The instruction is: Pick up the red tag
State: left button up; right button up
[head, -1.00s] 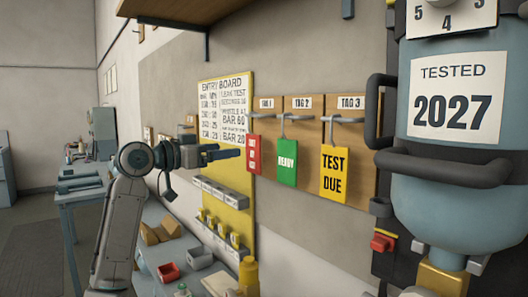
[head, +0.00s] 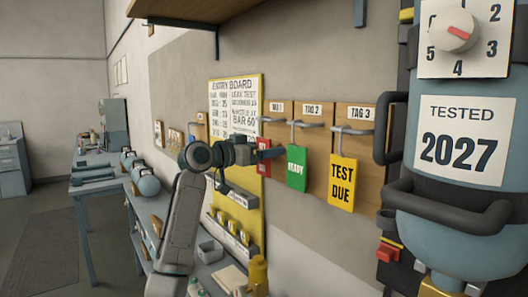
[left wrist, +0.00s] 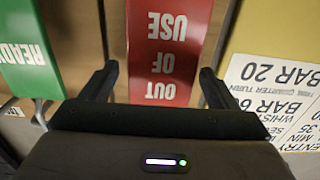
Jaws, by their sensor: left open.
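The red tag (head: 262,165) hangs from the leftmost hook on the tag board in the head view, partly hidden by my left gripper (head: 273,154). In the left wrist view the red tag (left wrist: 168,45) reads "OUT OF USE" upside down. My left gripper (left wrist: 157,80) is open there, one finger to each side of the tag's width. The tag appears not gripped, and I cannot tell how deep it sits between the fingers. My right gripper does not show.
The green READY tag (head: 297,168) hangs just right of the red tag, and the yellow TEST DUE tag (head: 342,183) is further right. The yellow entry board (head: 220,92) is on the left. A blue cylinder (head: 470,215) stands at the right.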

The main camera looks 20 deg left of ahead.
pick_arm(q)
jog(key=shift+s+a, duration=0.1)
jog(key=shift+a, duration=0.05)
jog(key=c, duration=1.1)
jog(key=shift+o, duration=0.2)
